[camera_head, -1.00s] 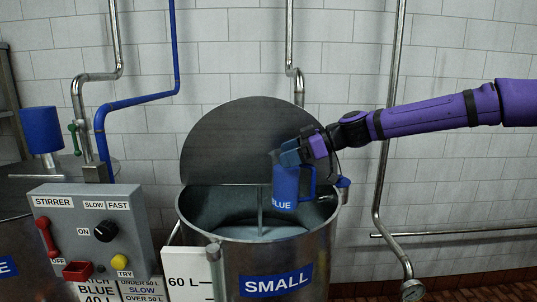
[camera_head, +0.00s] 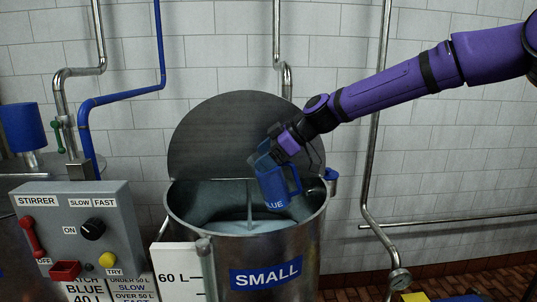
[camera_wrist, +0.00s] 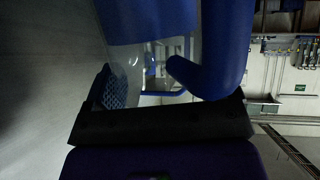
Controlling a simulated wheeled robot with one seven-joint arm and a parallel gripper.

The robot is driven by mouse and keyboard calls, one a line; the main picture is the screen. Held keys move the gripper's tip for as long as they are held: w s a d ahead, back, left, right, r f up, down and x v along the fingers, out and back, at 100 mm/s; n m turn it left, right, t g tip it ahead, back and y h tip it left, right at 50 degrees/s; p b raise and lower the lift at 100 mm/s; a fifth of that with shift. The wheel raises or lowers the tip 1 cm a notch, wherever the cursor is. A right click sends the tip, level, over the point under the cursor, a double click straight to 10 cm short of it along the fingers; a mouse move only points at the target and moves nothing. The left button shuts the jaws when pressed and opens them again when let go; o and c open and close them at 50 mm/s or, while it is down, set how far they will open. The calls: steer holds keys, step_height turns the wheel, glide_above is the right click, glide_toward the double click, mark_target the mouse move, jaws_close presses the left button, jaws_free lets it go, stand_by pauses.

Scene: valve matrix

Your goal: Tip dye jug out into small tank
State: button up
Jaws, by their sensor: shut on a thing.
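The blue dye jug (camera_head: 274,188), marked BLUE, hangs over the open mouth of the small tank (camera_head: 246,236). It is tilted a little from upright. My gripper (camera_head: 283,152) is shut on the jug near its top and handle. In the wrist view the jug (camera_wrist: 228,50) fills the upper part, close to the dark gripper edge (camera_wrist: 160,122). The tank's round lid (camera_head: 225,135) stands open behind. Pale liquid and a vertical rod show inside the tank. I cannot see inside the jug or any stream leaving it.
The stirrer control box (camera_head: 78,236) with a red lever, black knob and yellow button stands left of the tank. A white 60 L gauge board (camera_head: 176,272) is at the tank's front left. Steel pipes run up the tiled wall.

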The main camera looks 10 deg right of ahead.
steer(key=shift+s+a+f+h, duration=0.15)
steer(key=shift+a+f+h, duration=0.1)
steer(key=shift+a+h, duration=0.3)
steer(key=shift+s+a+f+h, duration=0.1)
steer(key=shift+a+f+h, duration=0.15)
steer(key=shift+a+h, duration=0.25)
steer(key=shift+s+a+f+n+t+h, duration=0.1)
steer(key=shift+a+f+n+t+h, duration=0.15)
steer(key=shift+h, duration=0.65)
steer(key=shift+a+f+n+t+h, duration=0.15)
steer(key=shift+f+n+t+h, duration=0.05)
steer(key=shift+h, duration=0.65)
steer(key=shift+s+a+f+n+t+h, duration=0.1)
steer(key=shift+a+f+n+t+h, duration=0.15)
steer(key=shift+h, duration=0.65)
steer(key=shift+s+a+r+n+t+h, duration=0.1)
steer(key=shift+a+n+t+h, duration=0.25)
steer(key=shift+h, duration=1)
steer(key=shift+s+a+r+n+t+h, duration=0.1)
steer(key=shift+a+n+t+h, duration=0.3)
steer(key=shift+h, duration=0.9)
steer(key=shift+s+a+n+t+h, duration=0.1)
steer(key=shift+a+t+h, duration=0.3)
steer(key=shift+h, duration=0.95)
steer(key=shift+a, duration=0.1)
